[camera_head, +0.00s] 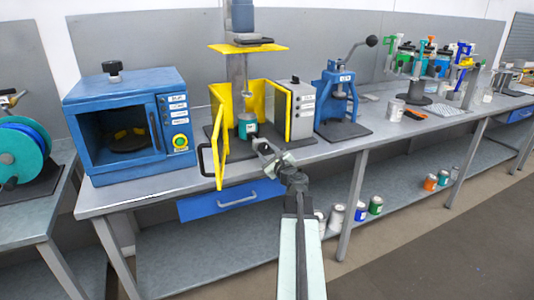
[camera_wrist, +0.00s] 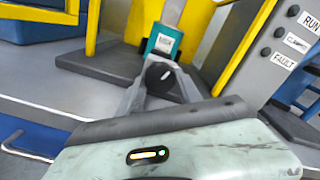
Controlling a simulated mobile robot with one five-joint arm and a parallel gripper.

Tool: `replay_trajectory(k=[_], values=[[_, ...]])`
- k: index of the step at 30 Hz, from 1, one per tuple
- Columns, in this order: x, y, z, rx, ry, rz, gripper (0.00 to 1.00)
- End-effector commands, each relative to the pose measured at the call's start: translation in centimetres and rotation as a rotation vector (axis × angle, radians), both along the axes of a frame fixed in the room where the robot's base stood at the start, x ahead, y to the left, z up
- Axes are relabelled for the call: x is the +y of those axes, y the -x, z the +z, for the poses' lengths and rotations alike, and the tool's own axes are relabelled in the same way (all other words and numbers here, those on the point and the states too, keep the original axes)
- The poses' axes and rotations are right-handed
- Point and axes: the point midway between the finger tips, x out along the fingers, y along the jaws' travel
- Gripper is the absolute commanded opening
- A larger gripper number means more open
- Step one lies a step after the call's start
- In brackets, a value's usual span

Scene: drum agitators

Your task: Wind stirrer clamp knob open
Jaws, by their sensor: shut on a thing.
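The stirrer (camera_head: 238,80) stands mid-bench, with a grey upright, a yellow top plate and open yellow guard doors. A teal can (camera_head: 247,128) with a white label stands between the doors; it also shows in the wrist view (camera_wrist: 160,43). A dark round clamp knob (camera_wrist: 162,76) with a pale mark sits just in front of the can in the wrist view. My gripper (camera_head: 262,145) reaches in at the front of the stirrer. In the wrist view its two fingers lie on either side of the knob, shut on it. The head view does not show the knob clearly.
The left yellow door (camera_head: 222,150) swings out past the bench front. A grey control box (camera_head: 295,108) stands close on the right. A blue oven (camera_head: 128,120) is left and a blue lever press (camera_head: 338,98) right. A blue drawer (camera_head: 232,198) is below.

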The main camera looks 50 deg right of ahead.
Motion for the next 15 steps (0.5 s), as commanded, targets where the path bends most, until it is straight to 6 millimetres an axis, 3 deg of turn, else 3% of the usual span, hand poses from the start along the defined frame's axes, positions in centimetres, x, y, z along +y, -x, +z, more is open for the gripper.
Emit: replay_trajectory(k=[15], values=[[0.05, -0.15, 0.11, 0.156, 0.395, 0.003, 0.01]])
